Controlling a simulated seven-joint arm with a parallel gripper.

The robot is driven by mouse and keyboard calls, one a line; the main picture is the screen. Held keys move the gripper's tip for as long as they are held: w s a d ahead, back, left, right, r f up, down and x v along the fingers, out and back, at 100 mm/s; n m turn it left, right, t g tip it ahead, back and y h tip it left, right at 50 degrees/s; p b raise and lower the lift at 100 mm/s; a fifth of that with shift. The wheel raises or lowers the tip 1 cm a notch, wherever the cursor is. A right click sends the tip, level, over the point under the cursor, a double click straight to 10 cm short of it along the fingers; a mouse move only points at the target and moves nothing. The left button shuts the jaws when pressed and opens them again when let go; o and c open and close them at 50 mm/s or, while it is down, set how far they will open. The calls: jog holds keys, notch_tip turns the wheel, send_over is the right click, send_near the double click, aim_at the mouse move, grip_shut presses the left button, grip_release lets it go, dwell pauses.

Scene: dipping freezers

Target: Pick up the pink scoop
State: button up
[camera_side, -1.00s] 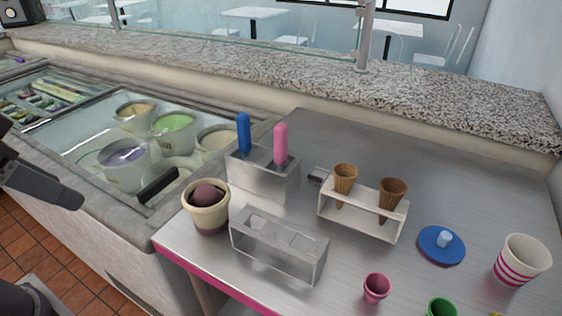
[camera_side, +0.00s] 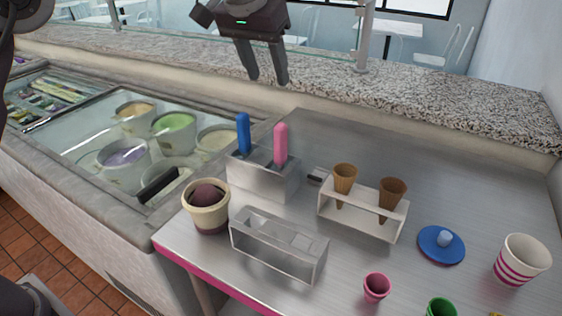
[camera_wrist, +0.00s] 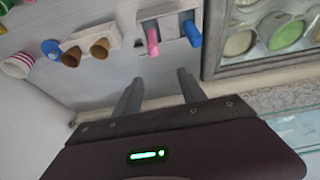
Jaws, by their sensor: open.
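The pink scoop (camera_side: 281,145) stands upright in a metal holder (camera_side: 262,183), handle up, its lower end hidden inside. The blue scoop (camera_side: 243,133) stands beside it on the left. My gripper (camera_side: 267,80) is open and empty, pointing down, above and behind the holder in the side view. In the wrist view, my gripper (camera_wrist: 160,82) has its two fingers spread, with the pink scoop (camera_wrist: 153,40) ahead of them and apart from them. The blue scoop (camera_wrist: 192,32) is to its right there.
A cone stand (camera_side: 360,217) with two cones is right of the holder. An empty clear rack (camera_side: 280,250) and an ice cream tub (camera_side: 205,212) stand in front. The glass-topped freezer (camera_side: 75,150) is left; a granite ledge (camera_side: 430,95) runs behind.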

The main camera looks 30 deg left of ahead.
aim_at(276, 131)
jog(key=f, duration=0.4)
jog(key=w+f, duration=0.1)
jog(key=f, duration=0.4)
jog(key=d+f, duration=0.1)
jog(key=f, duration=0.3)
jog(key=shift+w+f, duration=0.15)
jog(key=shift+w, duration=0.05)
jog(key=x, duration=0.7)
jog(key=shift+w+d, duration=0.1)
jog(key=shift+w, duration=0.1)
grip_shut()
